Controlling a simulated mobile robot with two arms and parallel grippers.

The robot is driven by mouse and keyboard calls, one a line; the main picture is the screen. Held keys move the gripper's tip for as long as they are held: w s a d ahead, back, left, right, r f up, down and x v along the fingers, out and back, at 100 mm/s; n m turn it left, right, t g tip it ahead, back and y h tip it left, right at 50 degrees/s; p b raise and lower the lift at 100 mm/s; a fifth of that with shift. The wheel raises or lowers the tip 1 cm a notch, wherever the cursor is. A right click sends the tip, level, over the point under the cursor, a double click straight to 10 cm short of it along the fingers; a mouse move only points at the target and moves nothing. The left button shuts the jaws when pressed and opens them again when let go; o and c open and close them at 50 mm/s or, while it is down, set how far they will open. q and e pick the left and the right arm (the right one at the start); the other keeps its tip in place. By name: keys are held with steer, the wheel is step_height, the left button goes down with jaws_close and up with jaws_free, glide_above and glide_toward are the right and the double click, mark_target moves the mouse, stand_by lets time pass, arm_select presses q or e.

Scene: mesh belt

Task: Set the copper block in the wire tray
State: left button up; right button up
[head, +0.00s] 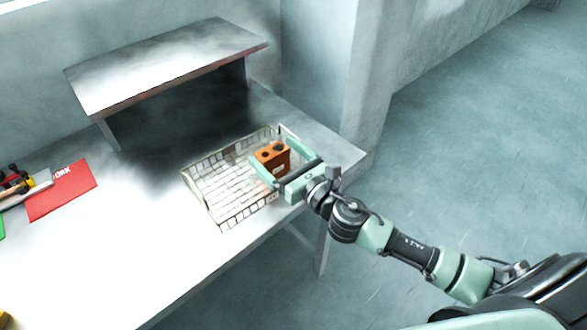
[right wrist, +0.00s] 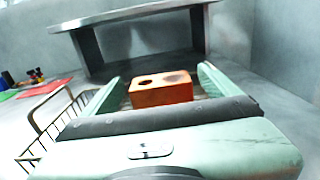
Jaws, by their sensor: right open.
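The copper block (head: 272,157) is an orange-brown block with dark round holes in its top. In the head view it is upright at the right end of the wire tray (head: 203,194), a pale wire-mesh basket on the table. My right gripper (head: 268,143) is open, with one finger on each side of the block. In the right wrist view the block (right wrist: 161,89) sits between the two green fingers, with a gap visible at least on its left. The block's underside is hidden, so its contact with the tray floor cannot be seen. My left gripper is not in view.
A raised grey shelf (head: 165,65) stands on the table (head: 120,250) behind the tray. A red booklet (head: 62,189) and several tools (head: 18,185) lie at the left. The table's front edge runs close to the tray; the white tabletop left of the tray is clear.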

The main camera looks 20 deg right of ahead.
steer(key=b+v, duration=0.2)
steer(key=v, duration=0.7)
steer(key=shift+s+f, duration=0.1)
steer(key=shift+s, duration=0.05)
steer(key=shift+s+d, duration=0.15)
steer(key=shift+s, duration=0.3)
